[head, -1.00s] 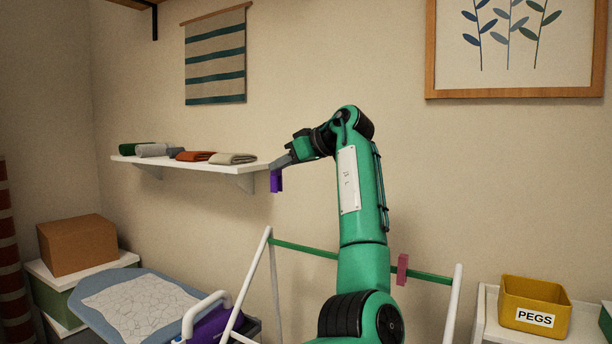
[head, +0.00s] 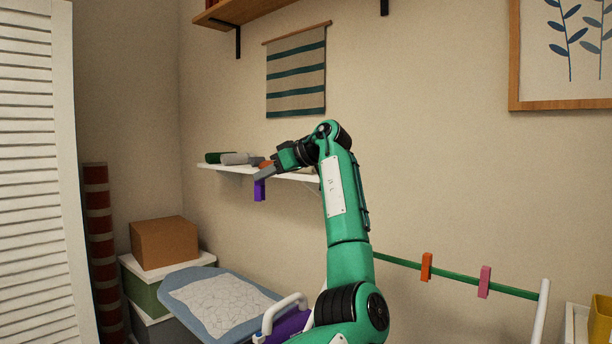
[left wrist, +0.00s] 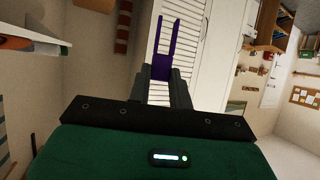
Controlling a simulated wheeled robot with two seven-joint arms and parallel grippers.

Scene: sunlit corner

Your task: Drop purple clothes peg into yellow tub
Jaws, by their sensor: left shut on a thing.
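The purple clothes peg (head: 259,190) hangs from the tips of my left gripper (head: 265,174), in front of the white wall shelf. My left gripper is shut on it. In the left wrist view the peg (left wrist: 162,67) sits between the fingers (left wrist: 163,84) with its two prongs pointing away. The yellow tub (head: 600,322) shows only in part at the right edge of the head view, far to the right of the peg. My right gripper is not in view.
The wall shelf (head: 228,168) holds folded cloths. A green rail (head: 455,275) carries an orange peg (head: 426,267) and a pink peg (head: 484,281). An ironing board (head: 190,283) and a cardboard box (head: 164,243) stand lower left. A louvred door (head: 38,180) is at far left.

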